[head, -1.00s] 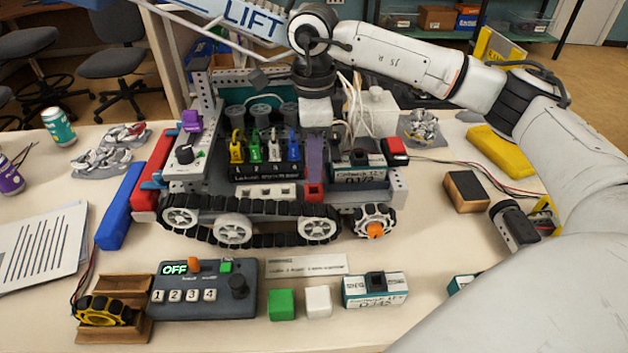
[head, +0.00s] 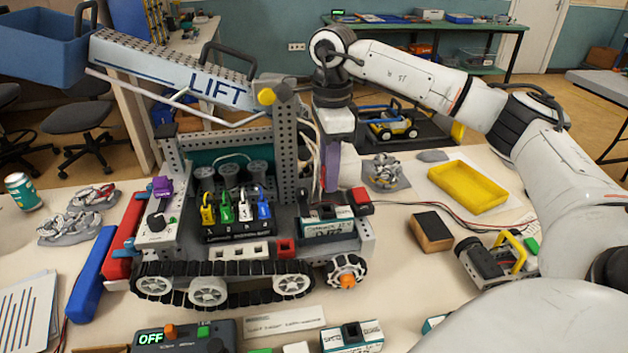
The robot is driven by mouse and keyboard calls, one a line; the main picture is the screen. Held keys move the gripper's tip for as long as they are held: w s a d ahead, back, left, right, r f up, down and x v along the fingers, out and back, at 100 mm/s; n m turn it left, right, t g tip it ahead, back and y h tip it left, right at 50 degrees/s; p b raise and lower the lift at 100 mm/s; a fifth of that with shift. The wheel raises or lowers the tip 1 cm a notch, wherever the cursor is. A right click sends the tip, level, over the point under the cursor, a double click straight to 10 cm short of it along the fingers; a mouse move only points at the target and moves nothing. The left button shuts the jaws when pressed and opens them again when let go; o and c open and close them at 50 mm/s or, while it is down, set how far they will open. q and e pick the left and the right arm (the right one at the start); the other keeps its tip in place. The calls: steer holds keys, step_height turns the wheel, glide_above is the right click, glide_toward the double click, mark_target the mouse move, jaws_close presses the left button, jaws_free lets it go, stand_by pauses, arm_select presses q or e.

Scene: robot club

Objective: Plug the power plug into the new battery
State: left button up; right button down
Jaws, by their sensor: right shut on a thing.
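My right gripper (head: 338,148) points down above the vehicle's right end, shut on a tall purple piece (head: 332,170). I cannot tell whether this piece is the power plug. A teal-and-white battery (head: 328,224) sits in the vehicle's right bay, just below the purple piece, with a gap between them. A similar battery (head: 352,337) stands on the table in front, cut by the picture's bottom edge. The views do not show which is new. A red block (head: 360,200) with cables lies by the bay battery. My left gripper is not in view.
The tracked vehicle (head: 225,280) carries several coloured plugs (head: 237,210) and a tall perforated post (head: 287,150) left of my gripper. A black-and-tan block (head: 432,232) and a yellow tray (head: 467,187) lie right.

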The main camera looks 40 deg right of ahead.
steer(key=shift+f+b, duration=1.9)
steer(key=shift+f, duration=0.3)
steer(key=shift+r, duration=0.15)
steer(key=shift+p, duration=0.35)
steer(key=shift+p, duration=0.3)
steer(key=shift+f, duration=0.8)
steer(key=shift+f, duration=0.35)
steer(key=shift+f, duration=0.15)
stand_by(0.9)
